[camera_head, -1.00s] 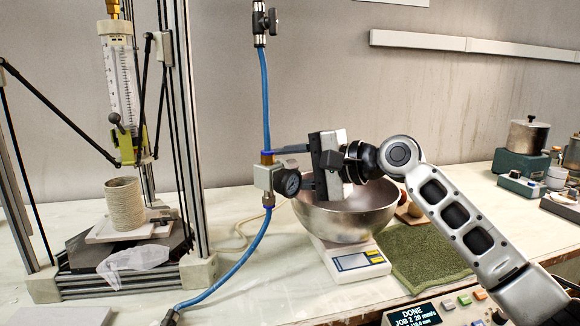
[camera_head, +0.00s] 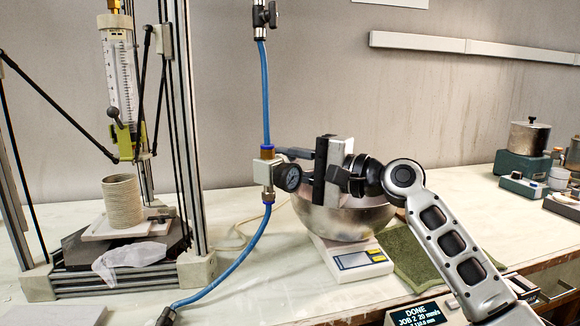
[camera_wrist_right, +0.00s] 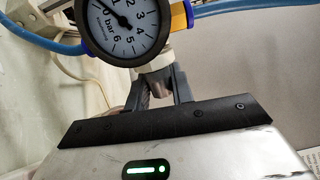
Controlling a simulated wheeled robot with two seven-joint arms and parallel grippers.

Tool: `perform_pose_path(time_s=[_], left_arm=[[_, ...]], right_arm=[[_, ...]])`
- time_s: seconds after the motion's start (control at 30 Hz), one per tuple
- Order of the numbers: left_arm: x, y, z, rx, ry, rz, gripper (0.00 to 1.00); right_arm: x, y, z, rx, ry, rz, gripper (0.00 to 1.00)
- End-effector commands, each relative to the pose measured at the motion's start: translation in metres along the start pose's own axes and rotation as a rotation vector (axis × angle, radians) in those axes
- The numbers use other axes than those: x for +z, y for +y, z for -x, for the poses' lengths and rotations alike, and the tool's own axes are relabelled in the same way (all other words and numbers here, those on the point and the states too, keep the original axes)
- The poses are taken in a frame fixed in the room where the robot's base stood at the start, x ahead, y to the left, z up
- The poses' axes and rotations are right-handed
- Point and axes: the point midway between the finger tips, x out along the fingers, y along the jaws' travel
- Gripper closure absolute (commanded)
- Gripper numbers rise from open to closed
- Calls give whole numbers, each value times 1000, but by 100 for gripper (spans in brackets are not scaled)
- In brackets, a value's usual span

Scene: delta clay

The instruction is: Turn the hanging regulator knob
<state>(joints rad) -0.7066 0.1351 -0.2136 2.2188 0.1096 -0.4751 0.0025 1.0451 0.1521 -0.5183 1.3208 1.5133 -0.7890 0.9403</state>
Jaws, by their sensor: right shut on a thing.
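The regulator (camera_head: 264,172) hangs on a blue hose in the middle of the head view, with a round pressure gauge (camera_head: 289,178) on its front. In the right wrist view the gauge (camera_wrist_right: 125,28) fills the top, its needle pointing up and left. My right gripper (camera_head: 283,162) comes from the right, its fingers reaching to the regulator just behind the gauge. In the right wrist view its fingers (camera_wrist_right: 158,85) are shut on the regulator's knob (camera_wrist_right: 156,78), which is mostly hidden between them. My left gripper is in neither view.
A metal bowl (camera_head: 345,222) on a white scale (camera_head: 357,263) stands below and behind my right gripper. A green towel (camera_head: 408,252) lies beside it. A frame with a clay pot (camera_head: 123,203) stands at the left. Blue hose (camera_head: 240,262) runs down to the table.

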Motion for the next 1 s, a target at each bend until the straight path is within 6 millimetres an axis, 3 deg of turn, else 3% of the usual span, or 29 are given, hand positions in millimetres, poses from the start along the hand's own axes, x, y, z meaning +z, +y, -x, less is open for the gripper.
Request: perform_pose_path(time_s=[0.03,0.07,0.1,0.4,0.57,1.0], left_arm=[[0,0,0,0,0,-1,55],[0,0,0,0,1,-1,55],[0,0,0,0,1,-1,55],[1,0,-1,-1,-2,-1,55],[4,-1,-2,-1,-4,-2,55],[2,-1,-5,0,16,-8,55]], right_arm=[[0,0,0,2,-1,-2,99],[0,0,0,2,-1,-2,68],[0,0,0,2,-1,-2,57],[0,0,1,2,0,-1,56],[-1,1,14,1,2,-1,56],[-1,2,115,4,3,0,56]])
